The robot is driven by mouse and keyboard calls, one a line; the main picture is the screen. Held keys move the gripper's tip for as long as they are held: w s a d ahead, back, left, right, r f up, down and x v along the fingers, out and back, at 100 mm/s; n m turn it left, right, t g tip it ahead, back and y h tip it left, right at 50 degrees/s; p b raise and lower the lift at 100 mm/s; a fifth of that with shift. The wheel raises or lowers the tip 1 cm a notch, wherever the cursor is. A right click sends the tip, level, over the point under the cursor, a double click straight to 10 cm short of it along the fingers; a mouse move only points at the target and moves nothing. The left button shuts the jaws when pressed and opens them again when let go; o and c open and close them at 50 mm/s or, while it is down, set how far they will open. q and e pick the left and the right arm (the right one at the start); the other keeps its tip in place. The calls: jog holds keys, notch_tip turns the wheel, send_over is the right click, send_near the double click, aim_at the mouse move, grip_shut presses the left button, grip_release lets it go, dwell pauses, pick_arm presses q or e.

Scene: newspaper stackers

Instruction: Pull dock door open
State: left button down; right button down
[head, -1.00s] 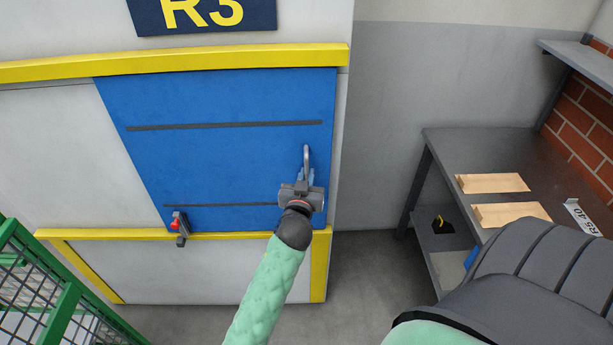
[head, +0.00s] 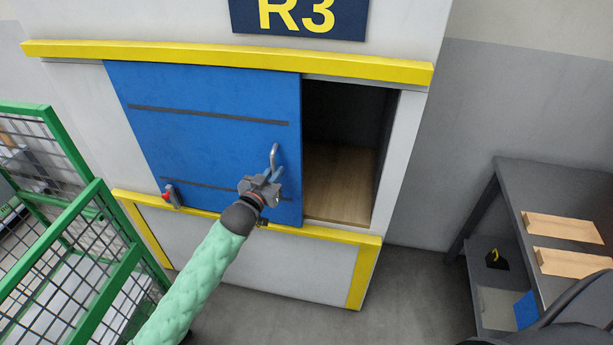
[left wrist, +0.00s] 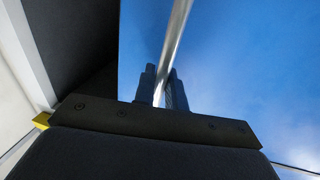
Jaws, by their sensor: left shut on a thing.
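The blue dock door (head: 205,125) is a sliding panel under the R3 sign and stands partly open. A dark opening (head: 345,125) with a wooden floor shows to its right. A vertical metal handle (head: 274,157) is on the door's right side. My left gripper (head: 268,182) is shut on the lower part of the handle. In the left wrist view the two dark fingers (left wrist: 163,88) close around the shiny handle bar (left wrist: 175,45), with the blue door (left wrist: 235,80) behind. My right gripper is not in view.
A red-tipped latch (head: 171,194) sits at the door's lower left. A green mesh cage (head: 95,240) stands at the left, near my left arm. A grey bench (head: 540,190) with wooden blocks stands at the right. The floor between is clear.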

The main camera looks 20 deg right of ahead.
aim_at(256, 160)
pick_arm(q)
jog(key=w+a, duration=0.1)
jog(key=a, duration=0.1)
jog(key=w+a, duration=0.1)
jog(key=a, duration=0.1)
jog(key=w+a, duration=0.1)
jog(key=a, duration=0.1)
jog(key=shift+w+a, duration=0.1)
jog(key=shift+w, duration=0.3)
jog(key=shift+w+a, duration=0.15)
jog(key=shift+a, duration=0.1)
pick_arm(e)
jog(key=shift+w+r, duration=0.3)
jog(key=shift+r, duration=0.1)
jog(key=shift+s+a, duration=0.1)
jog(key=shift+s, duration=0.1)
pick_arm(q)
jog(key=c, duration=1.5)
grip_release()
jog(key=shift+c, duration=0.2)
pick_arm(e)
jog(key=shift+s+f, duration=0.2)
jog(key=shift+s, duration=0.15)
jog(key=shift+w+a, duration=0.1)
